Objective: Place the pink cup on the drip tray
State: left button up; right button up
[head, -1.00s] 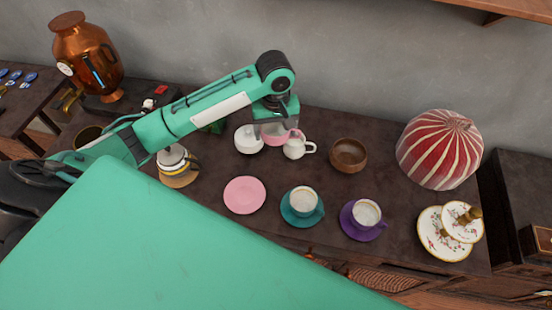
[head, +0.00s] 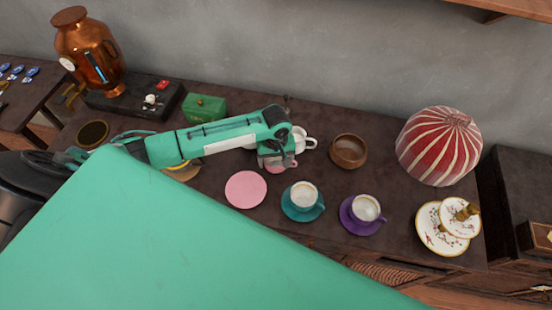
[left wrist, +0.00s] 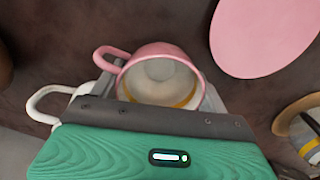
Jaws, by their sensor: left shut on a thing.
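The pink cup (head: 283,165) is mostly hidden under my left gripper (head: 276,158) in the head view, right of and behind the pink saucer (head: 246,189). In the left wrist view the pink cup (left wrist: 176,52) shows its open mouth, gold inner band and handle at the left. My left gripper (left wrist: 160,92) is shut on it, a finger at either side. Whether the cup is clear of the table cannot be told. A round dark dish (head: 93,134) with a tan rim, possibly the drip tray, sits at the left in front of the copper urn (head: 92,50). My right gripper is not in view.
A white creamer (head: 304,139) stands close behind the gripper, with a wooden bowl (head: 348,151) to its right. Teal (head: 303,197) and purple (head: 363,212) cup sets stand in front. A green box (head: 204,107) is behind my arm.

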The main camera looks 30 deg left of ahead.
pick_arm(q)
jog(key=shift+f, duration=0.1)
jog(key=o, duration=1)
jog(key=shift+o, duration=0.2)
